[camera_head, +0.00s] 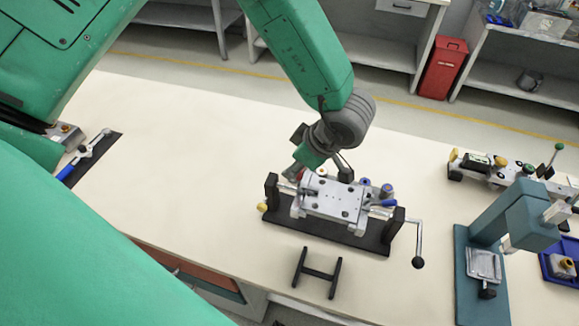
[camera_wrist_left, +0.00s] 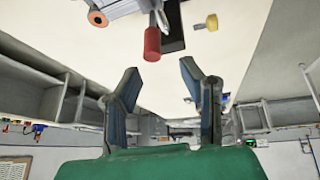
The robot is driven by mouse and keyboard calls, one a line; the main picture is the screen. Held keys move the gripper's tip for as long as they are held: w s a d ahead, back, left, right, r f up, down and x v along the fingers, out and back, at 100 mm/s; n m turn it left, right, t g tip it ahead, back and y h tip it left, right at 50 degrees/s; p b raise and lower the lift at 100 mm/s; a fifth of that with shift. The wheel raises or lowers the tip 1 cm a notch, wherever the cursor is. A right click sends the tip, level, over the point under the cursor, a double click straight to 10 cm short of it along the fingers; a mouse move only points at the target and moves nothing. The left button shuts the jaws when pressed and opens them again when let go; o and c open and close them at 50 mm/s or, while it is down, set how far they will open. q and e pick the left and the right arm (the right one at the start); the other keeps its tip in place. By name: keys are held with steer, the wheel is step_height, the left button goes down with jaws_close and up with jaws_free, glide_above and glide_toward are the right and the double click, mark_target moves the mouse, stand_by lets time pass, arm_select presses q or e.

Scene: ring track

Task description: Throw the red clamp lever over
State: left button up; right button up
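The red clamp lever (camera_wrist_left: 152,44) has a red grip and shows clearly in the left wrist view, just beyond my left fingertips. In the head view only a small bit of red shows beside the fixture's far left corner, mostly hidden by my gripper. The lever belongs to a fixture with a silver block (camera_head: 335,197) on a black base. My left gripper (camera_wrist_left: 160,70) is open and empty, its two fingers apart with the red grip a little ahead of them. In the head view it hangs over the fixture's far left side. My right gripper is not in view.
A crank handle (camera_head: 418,245) sticks out at the fixture's right. A black H-shaped stand (camera_head: 317,272) lies in front. A teal press (camera_head: 490,240) and a second fixture (camera_head: 505,170) stand to the right.

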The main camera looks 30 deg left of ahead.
arm_select(q)
steer(key=v, duration=0.8)
steer(key=shift+d, duration=0.3)
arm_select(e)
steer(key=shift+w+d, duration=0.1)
arm_select(q)
steer(key=shift+d, duration=0.1)
